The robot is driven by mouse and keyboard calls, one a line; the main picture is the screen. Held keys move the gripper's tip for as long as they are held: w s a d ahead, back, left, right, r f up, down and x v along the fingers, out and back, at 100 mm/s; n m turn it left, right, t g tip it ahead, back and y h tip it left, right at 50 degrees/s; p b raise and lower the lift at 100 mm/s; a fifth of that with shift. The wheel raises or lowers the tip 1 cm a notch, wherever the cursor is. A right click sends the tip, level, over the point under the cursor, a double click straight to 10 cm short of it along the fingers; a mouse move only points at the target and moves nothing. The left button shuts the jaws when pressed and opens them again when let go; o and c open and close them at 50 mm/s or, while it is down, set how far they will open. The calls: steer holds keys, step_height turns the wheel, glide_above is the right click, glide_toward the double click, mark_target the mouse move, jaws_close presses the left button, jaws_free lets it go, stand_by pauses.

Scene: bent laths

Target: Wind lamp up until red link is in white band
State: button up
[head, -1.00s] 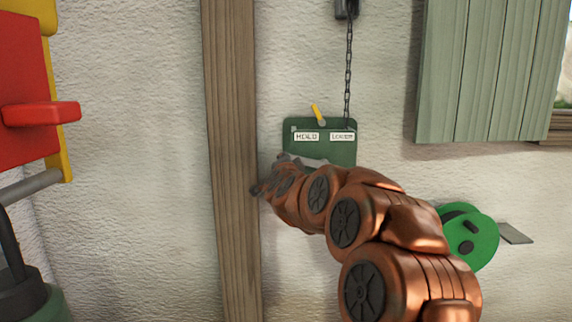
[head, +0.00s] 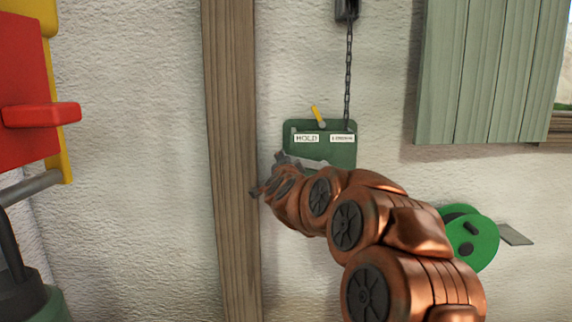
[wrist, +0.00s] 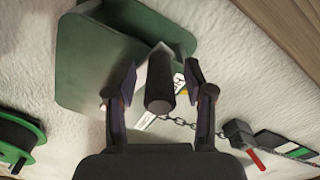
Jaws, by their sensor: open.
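A green winch plate (head: 343,154) is fixed to the wall, with a yellow lever (head: 317,113) tilted up-left above its HOLD label. A dark chain (head: 348,75) runs up from it. In the wrist view, a dark cylindrical crank grip (wrist: 160,84) stands between the open fingers of my gripper (wrist: 161,82), with gaps on both sides. My gripper (head: 268,175) is at the plate's lower left in the head view. In the wrist view, a red piece (wrist: 256,159) shows beside the chain, near a strip with a white band (wrist: 277,144). Whether this is the red link is unclear. The lamp is not seen.
A wooden post (head: 232,150) stands left of the plate. A dark block (head: 346,9) carries the chain above. A green disc (head: 473,243) sits on the wall at lower right, below a grey-green shutter (head: 475,70). Red and yellow equipment (head: 25,80) is at far left.

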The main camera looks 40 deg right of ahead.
steer(key=v, duration=1.1)
steer(key=shift+s+a, duration=0.2)
steer(key=shift+a, duration=0.1)
